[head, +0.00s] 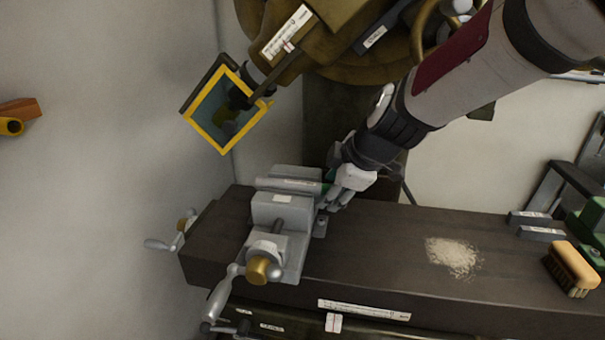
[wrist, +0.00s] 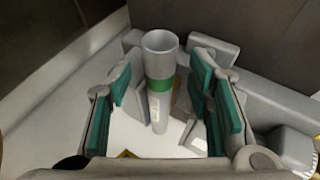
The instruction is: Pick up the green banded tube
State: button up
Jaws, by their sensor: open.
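The green banded tube (wrist: 159,58) is a grey, open-topped cylinder with a green band and a pale label lower down. Gaps show between the pads and the tube. In the head view my gripper (head: 338,190) is low beside the right side of the grey vise (head: 272,207).
The vise is on a dark bench (head: 385,240). A pile of pale shavings (head: 453,256) and a wooden brush (head: 572,268) lie to the right. A large brown machine (head: 330,40) with a yellow-framed shield (head: 226,108) stands close behind my arm.

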grip_shut()
jog(key=shift+r, duration=0.1)
